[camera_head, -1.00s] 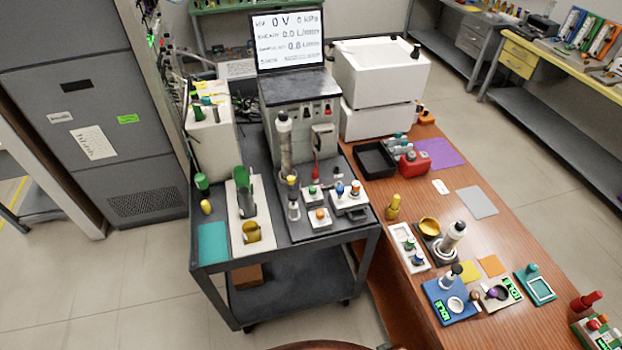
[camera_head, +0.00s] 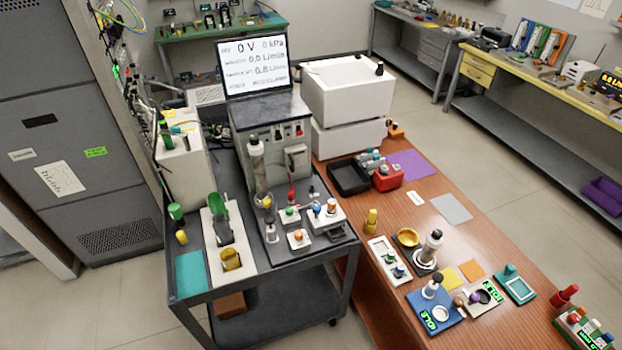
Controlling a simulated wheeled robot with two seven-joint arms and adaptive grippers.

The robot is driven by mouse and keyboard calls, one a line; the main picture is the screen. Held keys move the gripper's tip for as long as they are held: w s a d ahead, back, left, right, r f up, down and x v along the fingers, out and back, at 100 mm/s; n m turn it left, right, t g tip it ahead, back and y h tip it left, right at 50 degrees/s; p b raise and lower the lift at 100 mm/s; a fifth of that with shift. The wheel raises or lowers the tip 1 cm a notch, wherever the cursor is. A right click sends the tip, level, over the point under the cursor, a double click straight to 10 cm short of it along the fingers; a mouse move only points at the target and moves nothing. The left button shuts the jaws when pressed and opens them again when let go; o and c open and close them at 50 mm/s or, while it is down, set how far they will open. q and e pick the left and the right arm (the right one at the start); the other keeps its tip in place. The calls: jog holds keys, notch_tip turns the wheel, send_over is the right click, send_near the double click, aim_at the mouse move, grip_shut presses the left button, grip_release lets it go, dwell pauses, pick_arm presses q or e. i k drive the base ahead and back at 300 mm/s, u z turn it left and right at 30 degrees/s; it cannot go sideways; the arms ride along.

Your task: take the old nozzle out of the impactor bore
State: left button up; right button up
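Neither of my grippers is in view. I cannot tell for sure which fixture is the impactor. A silver cylinder with a dark top (camera_head: 432,247) stands on a dark base on the wooden table. A smaller silver piece with a dark knob (camera_head: 431,289) stands on a blue plate (camera_head: 418,313) in front of it. A tall grey cylinder (camera_head: 257,168) stands on the cart before the instrument box. No bore opening or old nozzle can be made out at this size.
The dark cart (camera_head: 186,284) stands left of the wooden table (camera_head: 450,225). A screen (camera_head: 252,66) sits on the instrument box (camera_head: 270,120). White boxes (camera_head: 347,92) stand behind. A black tray (camera_head: 348,177) and red item (camera_head: 387,178) lie near them. Open floor (camera_head: 510,165) lies at right.

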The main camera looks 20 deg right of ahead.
aim_at(332, 203)
jog(key=u, duration=0.1)
jog(key=i, duration=1.1)
jog(key=z, duration=0.8)
